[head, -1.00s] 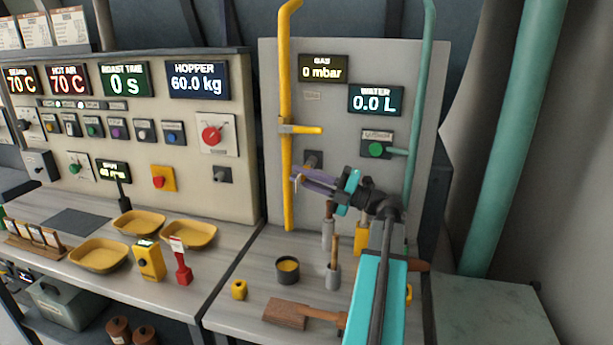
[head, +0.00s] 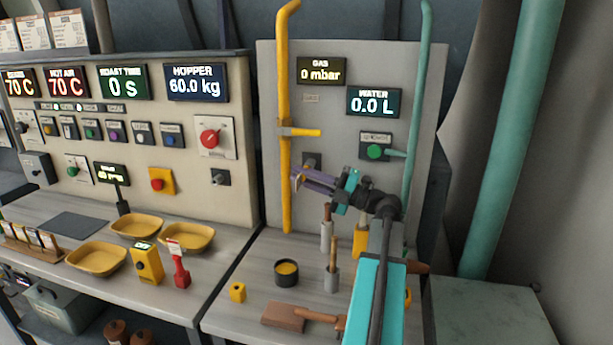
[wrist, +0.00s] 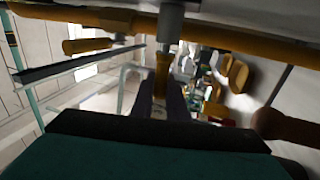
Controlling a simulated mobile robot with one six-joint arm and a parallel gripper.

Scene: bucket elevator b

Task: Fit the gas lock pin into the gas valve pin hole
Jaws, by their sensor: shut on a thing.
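My gripper (head: 303,175) is beside the yellow gas pipe (head: 286,190) on the grey panel, its purple-grey fingers pointing left at it. In the wrist view my gripper (wrist: 165,92) is shut on a slim yellow-orange piece, seemingly the gas lock pin (wrist: 162,72). The pin's far end is close to a grey cylindrical stub (wrist: 170,22) by the gas pipe (wrist: 240,38). I cannot tell whether they touch. The yellow valve lever (head: 306,132) sticks out right, above my gripper; it also shows in the wrist view (wrist: 88,45). The pin hole is not clearly visible.
The green water pipe (head: 416,150) is to the right. Yellow trays (head: 188,237) are left.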

